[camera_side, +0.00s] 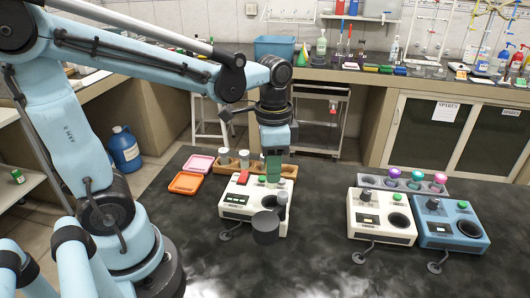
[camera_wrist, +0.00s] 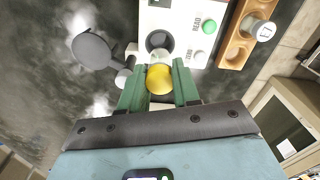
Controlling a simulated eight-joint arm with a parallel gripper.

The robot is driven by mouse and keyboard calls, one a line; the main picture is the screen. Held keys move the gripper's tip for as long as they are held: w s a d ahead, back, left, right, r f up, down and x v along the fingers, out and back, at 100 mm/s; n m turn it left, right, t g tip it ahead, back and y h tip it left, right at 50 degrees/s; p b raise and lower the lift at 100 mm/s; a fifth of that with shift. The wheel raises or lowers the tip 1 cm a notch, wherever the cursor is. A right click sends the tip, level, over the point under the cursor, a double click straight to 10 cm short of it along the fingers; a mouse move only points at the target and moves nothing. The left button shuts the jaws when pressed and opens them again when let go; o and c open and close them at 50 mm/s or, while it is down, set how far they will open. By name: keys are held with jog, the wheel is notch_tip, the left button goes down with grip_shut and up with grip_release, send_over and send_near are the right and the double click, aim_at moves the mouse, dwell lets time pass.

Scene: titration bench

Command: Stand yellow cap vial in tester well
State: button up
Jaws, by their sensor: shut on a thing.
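My gripper (camera_wrist: 160,82) is shut on the yellow cap vial (camera_wrist: 160,79), with its green fingers on either side of the cap. In the side view my gripper (camera_side: 273,170) is over the white tester (camera_side: 236,200), and the vial is hidden there. In the wrist view the tester's dark round well (camera_wrist: 158,40) lies just beyond the cap, with pale glass between. I cannot tell whether the vial's lower end is inside the well. The dark round lid (camera_side: 265,228) stands open at the tester's front; it also shows in the wrist view (camera_wrist: 91,46).
A wooden rack (camera_side: 288,171) with grey-capped vials stands behind the tester. An orange tray (camera_side: 186,183) and a pink tray (camera_side: 199,163) lie left. At right are another white tester (camera_side: 381,230), a blue tester (camera_side: 450,238) and a grey rack (camera_side: 404,184). The front table is clear.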

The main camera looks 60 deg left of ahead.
jog(key=shift+f, duration=1.95)
jog(key=shift+f, duration=1.7)
dwell(0.9)
jog(key=o, duration=1.2)
jog(key=shift+c, duration=0.2)
jog(key=shift+d, duration=0.1)
jog(key=shift+c, duration=0.3)
jog(key=shift+r, duration=1.85)
jog(key=shift+o, duration=0.8)
jog(key=shift+r, duration=1.2)
